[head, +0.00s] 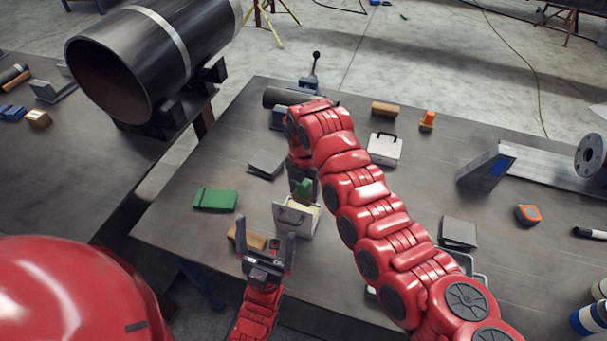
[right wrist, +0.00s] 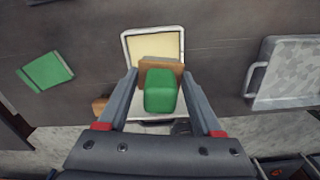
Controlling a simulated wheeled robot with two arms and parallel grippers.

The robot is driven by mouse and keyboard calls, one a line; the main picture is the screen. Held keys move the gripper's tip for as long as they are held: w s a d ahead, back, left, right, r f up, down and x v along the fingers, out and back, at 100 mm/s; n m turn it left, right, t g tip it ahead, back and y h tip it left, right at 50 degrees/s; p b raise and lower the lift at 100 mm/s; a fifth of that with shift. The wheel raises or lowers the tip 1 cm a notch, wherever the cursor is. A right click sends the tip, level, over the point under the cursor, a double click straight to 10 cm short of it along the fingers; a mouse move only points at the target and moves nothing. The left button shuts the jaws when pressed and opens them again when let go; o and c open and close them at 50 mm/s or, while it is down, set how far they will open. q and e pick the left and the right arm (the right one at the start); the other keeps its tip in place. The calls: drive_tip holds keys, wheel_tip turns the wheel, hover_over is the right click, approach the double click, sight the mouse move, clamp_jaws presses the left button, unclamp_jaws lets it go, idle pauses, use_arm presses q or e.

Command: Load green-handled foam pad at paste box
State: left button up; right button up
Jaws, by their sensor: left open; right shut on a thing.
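The foam pad has a green handle (head: 304,189), and its tan block shows in the right wrist view (right wrist: 146,66). My right gripper (head: 303,182) is shut on the green handle, which also sits between the fingers in the right wrist view (right wrist: 160,92). The pad is over the paste box (head: 292,219), a pale open box with cream paste inside. In the right wrist view the box (right wrist: 126,46) lies beneath the pad. Whether the pad touches the paste is unclear. My left gripper (head: 265,252) is open and empty, just in front of the box.
A green flat block (head: 215,199) lies left of the box, and a wooden block (head: 248,239) is beside my left gripper. A white case (head: 384,148) stands behind my right arm. A large pipe (head: 145,62) rests on the left table.

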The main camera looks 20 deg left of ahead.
sight(299, 202)
drive_tip(key=shift+s+a+n, duration=0.15)
drive_tip(key=shift+a+n, duration=0.35)
drive_tip(key=shift+n, duration=0.1)
drive_tip(key=shift+s+f, duration=0.15)
drive_tip(key=shift+f, duration=0.15)
drive_tip(key=shift+s+f, duration=0.1)
drive_tip(key=shift+f, duration=0.45)
drive_tip(key=shift+f+b, duration=0.45)
drive_tip(key=shift+f, duration=1.8)
drive_tip(key=shift+f+b, duration=0.3)
drive_tip(key=shift+f, duration=0.2)
drive_tip(key=shift+f, duration=0.15)
